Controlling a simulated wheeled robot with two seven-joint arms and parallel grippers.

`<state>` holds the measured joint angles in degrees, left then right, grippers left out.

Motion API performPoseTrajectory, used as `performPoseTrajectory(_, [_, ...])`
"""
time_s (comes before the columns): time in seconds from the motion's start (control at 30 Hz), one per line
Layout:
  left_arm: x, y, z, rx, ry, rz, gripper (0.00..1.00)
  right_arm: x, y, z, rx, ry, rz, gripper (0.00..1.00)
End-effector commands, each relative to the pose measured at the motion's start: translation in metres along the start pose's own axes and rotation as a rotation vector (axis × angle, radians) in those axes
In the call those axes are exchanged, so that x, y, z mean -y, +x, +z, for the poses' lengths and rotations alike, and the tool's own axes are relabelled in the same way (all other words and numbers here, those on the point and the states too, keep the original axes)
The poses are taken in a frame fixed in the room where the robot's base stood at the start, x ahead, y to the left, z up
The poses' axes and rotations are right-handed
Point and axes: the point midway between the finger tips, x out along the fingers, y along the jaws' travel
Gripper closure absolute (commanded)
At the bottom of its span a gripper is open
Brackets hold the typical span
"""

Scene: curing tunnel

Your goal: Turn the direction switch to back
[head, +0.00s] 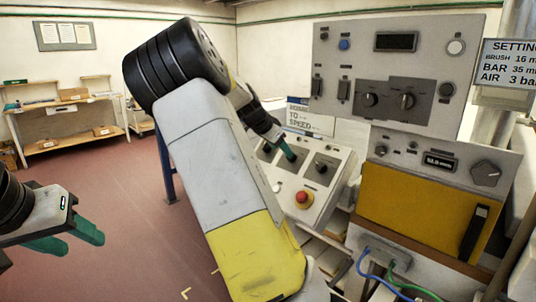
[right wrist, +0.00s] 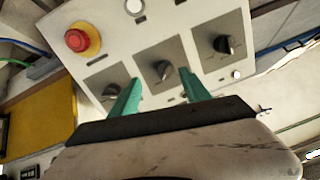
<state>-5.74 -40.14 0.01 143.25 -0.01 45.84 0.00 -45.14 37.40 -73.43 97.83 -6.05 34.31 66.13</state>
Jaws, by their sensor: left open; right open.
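A sloped control panel (head: 309,212) carries black rotary knobs on dark plates. The right wrist view shows three: a left knob (right wrist: 110,91), a middle knob (right wrist: 163,70) and a right knob (right wrist: 226,45). Their labels are too small to read, so I cannot tell which is the direction switch. My right gripper (right wrist: 160,76) is open, with its green fingertips on either side of the middle knob in the picture; contact is unclear. In the head view, my right gripper (head: 288,151) is at the panel, partly hidden by my arm. My left gripper (head: 68,240) is open and empty, far left.
A red emergency stop (head: 304,198) on a yellow base sits on the same panel, and shows in the right wrist view (right wrist: 78,40). An upright grey panel (head: 462,95) with more knobs stands behind. A yellow cover (head: 410,208) is at right. Open floor lies left.

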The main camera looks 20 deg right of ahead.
Motion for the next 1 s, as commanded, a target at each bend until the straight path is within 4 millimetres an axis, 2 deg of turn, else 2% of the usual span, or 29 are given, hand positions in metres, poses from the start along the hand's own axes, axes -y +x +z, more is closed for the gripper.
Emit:
performPoseTrajectory(0.07, [0.000,0.000,0.000,0.000,0.000,0.000,0.53,0.007,-0.004,-0.006,-0.038,0.009,-0.004,0.45])
performPoseTrajectory(0.17, [0.000,0.000,0.000,0.000,0.000,0.000,0.53,0.009,0.001,-0.011,-0.054,0.016,-0.003,0.45])
performPoseTrajectory(0.6, [0.000,0.000,0.000,0.000,0.000,0.000,0.53,0.009,0.064,-0.013,-0.051,0.016,-0.003,0.45])
performPoseTrajectory(0.73, [0.000,0.000,0.000,0.000,0.000,0.000,0.53,0.009,0.071,-0.013,-0.051,0.015,-0.004,0.45])
performPoseTrajectory(1.0, [0.000,0.000,0.000,0.000,0.000,0.000,0.53,0.009,0.072,-0.013,-0.050,0.015,-0.005,0.47])
